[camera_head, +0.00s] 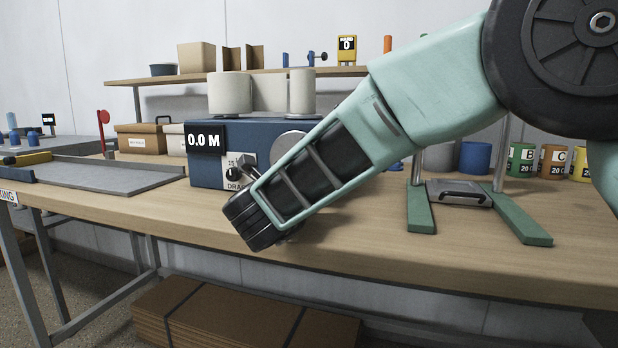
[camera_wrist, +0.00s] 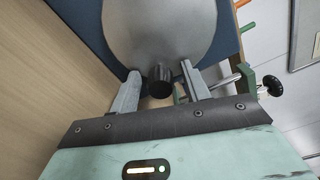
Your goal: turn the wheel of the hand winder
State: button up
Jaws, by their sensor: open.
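The hand winder (camera_head: 268,125) is a dark blue box with a "0.0 M" display, standing on the wooden bench. Its grey round wheel (camera_head: 290,146) is partly hidden behind my arm in the head view. In the wrist view the wheel (camera_wrist: 160,30) fills the top middle, and its black handle knob (camera_wrist: 160,82) sticks out toward me. My gripper (camera_wrist: 161,72) is open, with one finger on each side of the knob. A gap shows on both sides of it. The fingers are hidden in the head view.
A dark drag knob (camera_head: 232,173) sits at the winder's front, close to my wrist. White rolls (camera_head: 230,93) stand at the winder's top. A green-footed stand (camera_head: 421,210) is to the right, a grey board (camera_head: 120,178) to the left. The bench front is mostly clear.

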jog(key=p+v, duration=0.1)
jog(key=v, duration=1.6)
jog(key=shift+s+p, duration=0.2)
jog(key=shift+p, duration=0.1)
jog(key=shift+a, duration=0.15)
